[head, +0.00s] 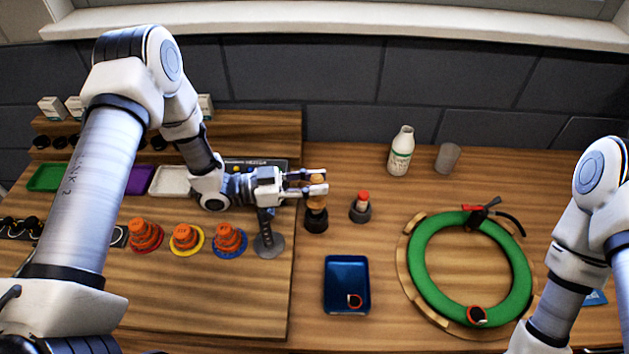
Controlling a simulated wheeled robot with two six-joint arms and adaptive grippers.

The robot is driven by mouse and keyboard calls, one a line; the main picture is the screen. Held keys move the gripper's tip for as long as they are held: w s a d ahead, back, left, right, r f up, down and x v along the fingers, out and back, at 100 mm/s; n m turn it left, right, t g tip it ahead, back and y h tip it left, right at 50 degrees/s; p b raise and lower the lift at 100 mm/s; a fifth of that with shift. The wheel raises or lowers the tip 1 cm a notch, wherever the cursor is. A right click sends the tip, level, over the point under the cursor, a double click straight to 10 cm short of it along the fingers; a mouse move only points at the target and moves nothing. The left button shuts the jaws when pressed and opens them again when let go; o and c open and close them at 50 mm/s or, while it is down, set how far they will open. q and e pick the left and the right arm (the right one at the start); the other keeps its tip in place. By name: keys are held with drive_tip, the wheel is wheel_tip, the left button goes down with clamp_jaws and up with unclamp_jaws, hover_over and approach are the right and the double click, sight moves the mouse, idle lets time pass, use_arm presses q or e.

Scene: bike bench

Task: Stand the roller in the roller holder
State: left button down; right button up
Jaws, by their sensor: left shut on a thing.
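My left gripper (315,183) reaches in from the left and is shut on the roller (317,204), a small upright tan-brown piece. The fingers hide part of the roller, and some of it shows above and below them. A dark round holder (316,222), which looks like the roller holder, stands on the bench directly below. The roller's lower end meets or overlaps the holder's top in the head view; I cannot tell whether it is seated. My right arm shows at the right edge, but its gripper is out of view.
A red-topped piece (362,197) stands in a dark cup close to the right. A blue tray (347,257) lies in front, and a green tyre (421,272) rests at the right. Orange stacked cones (229,236) stand at the left. A white bottle (401,152) is behind.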

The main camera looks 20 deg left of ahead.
use_arm(q)
drive_tip(key=shift+f+b, duration=0.85)
drive_tip(key=shift+f, duration=0.15)
idle(0.3)
drive_tip(key=shift+r, duration=0.2)
drive_tip(key=shift+r+p, duration=0.75)
drive_tip(key=shift+r, duration=0.1)
drive_tip(key=c, duration=0.8)
unclamp_jaws()
